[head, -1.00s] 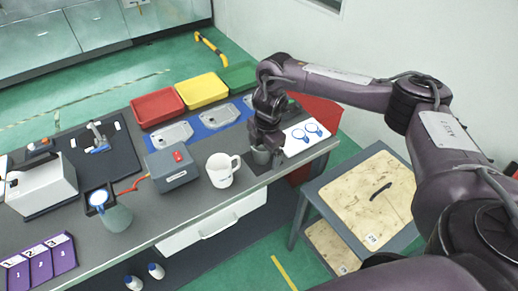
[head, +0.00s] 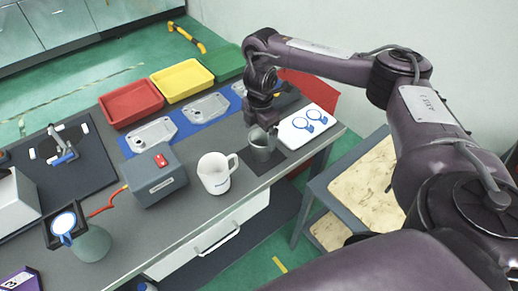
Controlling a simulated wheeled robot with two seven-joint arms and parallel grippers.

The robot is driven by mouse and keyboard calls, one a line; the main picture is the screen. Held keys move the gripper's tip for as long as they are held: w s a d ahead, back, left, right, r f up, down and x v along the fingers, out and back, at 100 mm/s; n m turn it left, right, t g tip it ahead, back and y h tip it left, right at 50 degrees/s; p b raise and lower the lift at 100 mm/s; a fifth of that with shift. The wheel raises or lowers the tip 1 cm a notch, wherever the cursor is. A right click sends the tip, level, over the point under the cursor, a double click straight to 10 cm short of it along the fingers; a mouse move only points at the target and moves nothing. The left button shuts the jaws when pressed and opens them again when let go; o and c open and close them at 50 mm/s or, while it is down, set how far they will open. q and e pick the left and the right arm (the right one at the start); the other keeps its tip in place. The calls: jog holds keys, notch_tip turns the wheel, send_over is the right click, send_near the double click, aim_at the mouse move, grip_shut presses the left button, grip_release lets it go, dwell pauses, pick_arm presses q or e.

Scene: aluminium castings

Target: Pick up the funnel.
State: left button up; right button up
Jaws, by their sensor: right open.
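A grey metal cup-like vessel (head: 262,151), the thing nearest my gripper, stands upright on a small dark mat (head: 277,160) near the bench's front edge. Its lower shape does not clearly show a spout, so I cannot tell whether it is the funnel. My right gripper (head: 264,123) points down just above and behind its rim. It is open and holds nothing that I can see; its fingertips are small and dark, and contact with the rim cannot be told. My left gripper is out of view.
A white mug (head: 215,178) stands left of the vessel, and a white board with blue rings (head: 308,125) lies right. A grey box (head: 158,181), a greenish flask (head: 91,243), red (head: 131,115) and yellow trays (head: 183,92) are farther left.

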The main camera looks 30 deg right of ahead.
aim_at(261, 145)
jog(key=shift+s+f, duration=0.3)
jog(key=shift+f, duration=0.6)
notch_tip(261, 145, down, 4)
jog(key=shift+d+f+p, duration=0.1)
jog(key=shift+f+p, duration=0.05)
jog(key=shift+p, duration=0.15)
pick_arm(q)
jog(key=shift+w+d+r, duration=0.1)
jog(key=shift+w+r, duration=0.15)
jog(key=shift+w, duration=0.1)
pick_arm(e)
jog(key=shift+s, duration=0.1)
jog(key=shift+c, duration=1.1)
jog(key=c, duration=0.9)
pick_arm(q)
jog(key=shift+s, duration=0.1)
pick_arm(e)
jog(key=shift+o, duration=0.2)
